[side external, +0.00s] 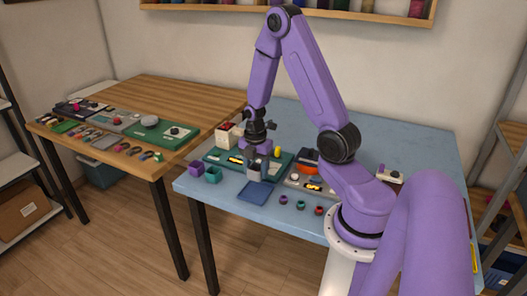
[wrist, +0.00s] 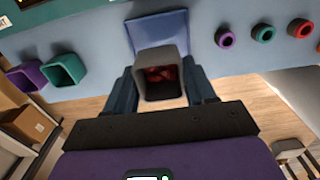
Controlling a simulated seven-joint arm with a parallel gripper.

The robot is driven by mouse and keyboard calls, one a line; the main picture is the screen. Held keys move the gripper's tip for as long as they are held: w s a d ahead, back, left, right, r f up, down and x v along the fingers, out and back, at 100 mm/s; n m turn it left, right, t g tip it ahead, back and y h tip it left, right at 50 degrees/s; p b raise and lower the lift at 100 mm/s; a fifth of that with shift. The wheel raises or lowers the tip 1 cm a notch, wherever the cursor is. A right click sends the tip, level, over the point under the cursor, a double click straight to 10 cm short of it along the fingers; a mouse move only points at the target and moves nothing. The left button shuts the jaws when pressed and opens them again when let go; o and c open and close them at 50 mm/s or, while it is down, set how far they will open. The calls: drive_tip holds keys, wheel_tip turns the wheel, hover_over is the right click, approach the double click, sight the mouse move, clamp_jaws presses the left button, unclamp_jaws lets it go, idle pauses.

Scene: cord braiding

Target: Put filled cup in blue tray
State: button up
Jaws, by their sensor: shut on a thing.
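A grey square cup (wrist: 160,60) with dark red contents is between the two fingers of my gripper (wrist: 162,92) in the wrist view. My gripper is shut on it. In the side view the grey cup (side external: 254,172) hangs below my gripper (side external: 256,160), just behind the blue tray (side external: 256,192). The tray is a shallow blue square on the light blue table. In the wrist view the tray (wrist: 145,20) shows just beyond the cup, which covers part of it. Whether the cup touches the tray or table is not clear.
Purple (side external: 196,168) and teal (side external: 213,174) cups stand left of the tray. Small rings, including a purple one (side external: 283,199), lie to its right. A dark green board (side external: 222,158) lies behind. A white box with red contents (side external: 229,134) stands further back.

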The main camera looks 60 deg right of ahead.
sight(256, 192)
drive_tip(key=shift+s+a+f, duration=0.1)
drive_tip(key=shift+a+f, duration=0.15)
drive_tip(key=shift+f, duration=2.6)
drive_tip(key=shift+f, duration=0.3)
drive_tip(key=o, duration=1.1)
drive_tip(key=shift+r, duration=5.55)
